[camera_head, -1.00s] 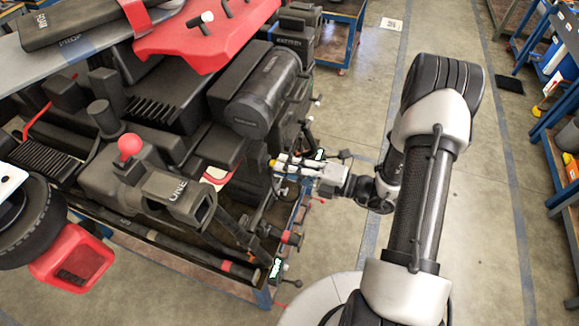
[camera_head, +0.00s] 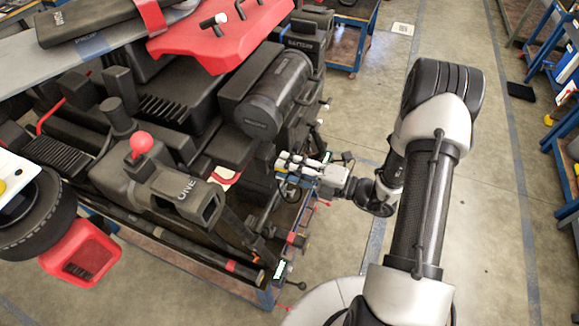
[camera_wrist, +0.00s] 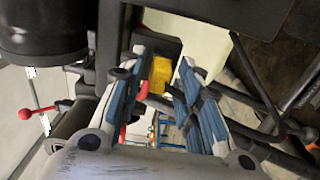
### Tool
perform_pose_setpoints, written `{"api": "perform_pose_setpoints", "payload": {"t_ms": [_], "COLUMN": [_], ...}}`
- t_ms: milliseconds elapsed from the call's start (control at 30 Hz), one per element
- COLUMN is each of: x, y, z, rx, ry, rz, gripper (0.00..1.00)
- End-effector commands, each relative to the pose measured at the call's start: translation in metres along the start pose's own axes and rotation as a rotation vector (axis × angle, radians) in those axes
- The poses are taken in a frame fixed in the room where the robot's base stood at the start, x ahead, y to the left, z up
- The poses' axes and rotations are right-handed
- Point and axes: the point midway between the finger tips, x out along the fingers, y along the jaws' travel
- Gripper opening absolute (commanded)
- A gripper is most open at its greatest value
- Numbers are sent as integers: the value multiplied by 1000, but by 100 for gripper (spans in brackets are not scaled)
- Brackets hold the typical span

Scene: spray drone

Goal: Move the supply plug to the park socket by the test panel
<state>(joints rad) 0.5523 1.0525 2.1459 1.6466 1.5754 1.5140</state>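My gripper (camera_head: 287,166) reaches in from the right at the dark side of the spray drone, in the middle of the head view. In the wrist view my gripper (camera_wrist: 163,62) shows two blue-padded fingers standing apart. A yellow block (camera_wrist: 159,76), which may be the supply plug, lies between the fingertips in front of a dark plate. I cannot tell whether the fingers touch the yellow parts. I cannot make out the park socket or the test panel.
The drone's dark body (camera_head: 170,110) and a black cylinder (camera_head: 277,95) crowd the gripper's left. Red-knobbed levers (camera_head: 296,239) stick out below it. In the wrist view a red ball knob (camera_wrist: 26,114) is at left.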

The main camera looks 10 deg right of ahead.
Motion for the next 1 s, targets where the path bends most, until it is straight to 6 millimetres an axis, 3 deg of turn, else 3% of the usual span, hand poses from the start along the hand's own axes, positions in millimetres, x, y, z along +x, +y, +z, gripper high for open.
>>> {"api": "perform_pose_setpoints", "payload": {"t_ms": [467,1000], "x": [-9,-108], "y": [0,0], "z": [1,1], "rx": [0,0], "ry": [-3,-4], "rz": [0,0], "gripper": [38,38]}}
